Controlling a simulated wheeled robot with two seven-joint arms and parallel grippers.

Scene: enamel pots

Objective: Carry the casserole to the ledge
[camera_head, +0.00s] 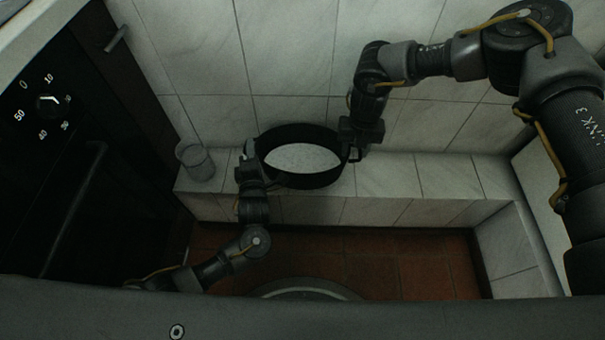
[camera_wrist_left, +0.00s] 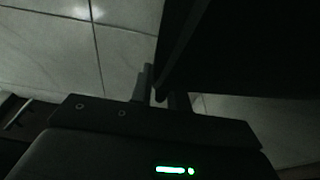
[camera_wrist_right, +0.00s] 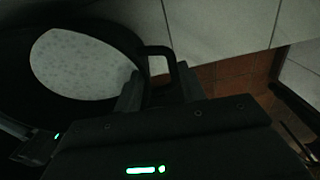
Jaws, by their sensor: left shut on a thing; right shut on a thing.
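The casserole (camera_head: 305,181) is a dark round pot with a pale speckled inside, and it looks level. It is at the white tiled ledge (camera_head: 390,176), close to the wall; I cannot tell whether its base touches the ledge. My left gripper (camera_head: 251,154) is shut on its left side; in the left wrist view the dark casserole wall (camera_wrist_left: 235,50) fills the upper right, and the gripped handle is hard to make out. My right gripper (camera_head: 353,151) is shut on the right handle, a dark loop (camera_wrist_right: 168,54) in the right wrist view. The casserole's underside is hidden.
A clear glass (camera_head: 195,164) stands on the ledge to the left of the casserole. A black oven (camera_head: 70,150) is at the left. The ledge is bare to the right, up to a raised tiled side (camera_head: 515,245). Reddish floor tiles (camera_head: 400,270) lie below.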

